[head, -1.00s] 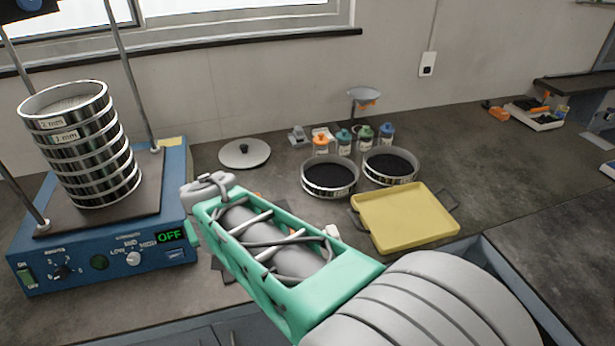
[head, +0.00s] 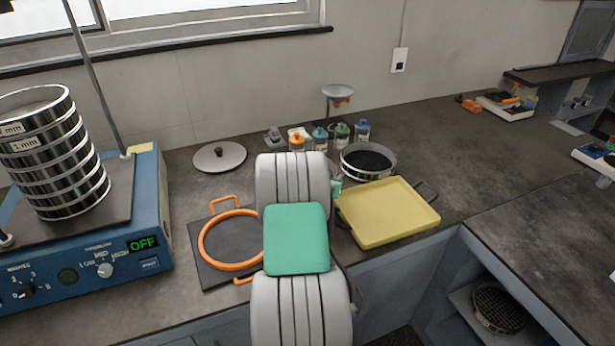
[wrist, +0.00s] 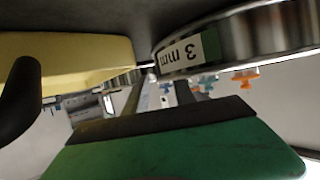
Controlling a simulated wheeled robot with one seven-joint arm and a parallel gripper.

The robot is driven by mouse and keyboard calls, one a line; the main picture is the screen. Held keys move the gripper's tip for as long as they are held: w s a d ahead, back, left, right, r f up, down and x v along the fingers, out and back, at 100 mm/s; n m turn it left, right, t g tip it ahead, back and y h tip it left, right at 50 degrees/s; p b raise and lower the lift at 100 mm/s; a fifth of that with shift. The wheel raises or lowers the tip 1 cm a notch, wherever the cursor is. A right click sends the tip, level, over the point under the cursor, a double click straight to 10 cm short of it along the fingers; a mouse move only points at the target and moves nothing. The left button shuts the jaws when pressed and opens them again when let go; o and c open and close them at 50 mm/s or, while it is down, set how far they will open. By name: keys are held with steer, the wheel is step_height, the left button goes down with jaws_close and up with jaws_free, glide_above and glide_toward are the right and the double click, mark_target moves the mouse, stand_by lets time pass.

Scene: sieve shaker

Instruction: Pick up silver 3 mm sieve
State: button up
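The silver 3 mm sieve (wrist: 245,42) is large at the right of the wrist view, which is upside down; its white and green label reads "3 mm". My gripper (wrist: 159,92) shows there as two grey fingers set apart beyond the green hand, with nothing between them. The sieve is close beside the fingers, and I cannot tell whether they touch. In the head view my arm hides most of the gripper and the left of two bench sieves, probably the 3 mm one. The other silver sieve (head: 368,160) stands to the right of the arm.
A yellow tray (head: 388,214) lies right of the arm; its side also fills the wrist view's left (wrist: 75,62). Several small bottles (head: 320,138) and a funnel stand (head: 338,92) are behind. The shaker (head: 100,262) with stacked sieves (head: 52,165) and an orange clamp ring (head: 212,228) are left.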

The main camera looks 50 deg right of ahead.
steer(key=shift+d+f, duration=0.1)
steer(key=shift+d, duration=0.1)
steer(key=shift+a, duration=0.1)
jaws_close()
stand_by(1.2)
